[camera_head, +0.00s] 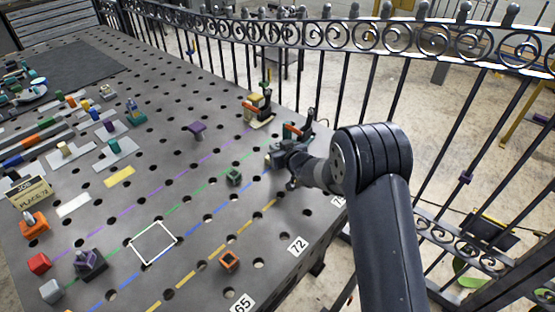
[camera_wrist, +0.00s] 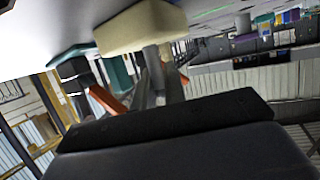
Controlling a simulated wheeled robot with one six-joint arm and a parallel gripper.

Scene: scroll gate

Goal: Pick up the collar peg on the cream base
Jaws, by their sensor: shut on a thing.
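In the wrist view, a cream base (camera_wrist: 140,28) shows at the top, with the short grey collar peg (camera_wrist: 153,58) joined to it. My gripper (camera_wrist: 160,84) is shut on the peg's grey stem, with the cream base just past the fingertips. The view looks tilted over, with the pale table surface at the upper left. I cannot tell whether the base touches the table. In the head view, my gripper (camera_head: 277,155) is low over the far right part of the perforated table, and the peg cannot be made out there.
A clamp with an orange-red bar (camera_head: 293,131) stands right behind my gripper. Another clamp (camera_head: 258,108) stands farther left. An iron railing (camera_head: 390,95) runs along the table's far side.

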